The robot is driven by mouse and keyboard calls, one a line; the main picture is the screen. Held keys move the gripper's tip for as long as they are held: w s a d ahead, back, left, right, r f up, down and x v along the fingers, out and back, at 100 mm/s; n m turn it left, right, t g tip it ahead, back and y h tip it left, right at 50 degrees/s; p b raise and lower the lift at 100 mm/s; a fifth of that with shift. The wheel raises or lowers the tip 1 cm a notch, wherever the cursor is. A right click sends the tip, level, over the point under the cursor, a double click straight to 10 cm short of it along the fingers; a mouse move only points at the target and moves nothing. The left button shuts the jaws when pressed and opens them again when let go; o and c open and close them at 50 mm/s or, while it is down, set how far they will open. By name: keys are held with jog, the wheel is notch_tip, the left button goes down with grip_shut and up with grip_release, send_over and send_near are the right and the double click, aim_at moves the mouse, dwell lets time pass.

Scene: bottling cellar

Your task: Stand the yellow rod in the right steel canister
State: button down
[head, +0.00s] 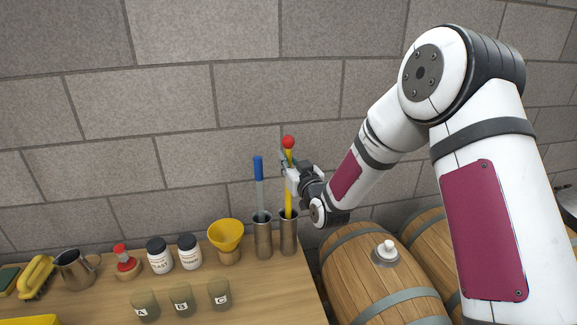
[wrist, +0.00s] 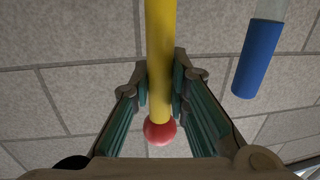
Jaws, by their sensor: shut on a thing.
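The yellow rod (head: 288,192) has a red ball at its top and stands about upright. Its lower end goes down into the mouth of the right steel canister (head: 289,236); how deep it reaches is hidden by the canister wall. My gripper (head: 290,172) is shut on the rod just below the red ball. In the wrist view the rod (wrist: 160,60) runs between the two fingers of my gripper (wrist: 160,85), with the red ball nearer the camera. The left steel canister (head: 263,240) stands beside it and holds a blue-handled rod (head: 258,170).
A yellow funnel (head: 226,234) on a stand is left of the canisters. Two white jars (head: 160,258), a red-topped stopper (head: 124,262), a steel jug (head: 74,268) and several lettered cups (head: 181,301) share the bench.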

jog(key=shift+f, duration=0.9)
jog(key=c, duration=1.5)
grip_release()
jog(key=shift+c, duration=0.2)
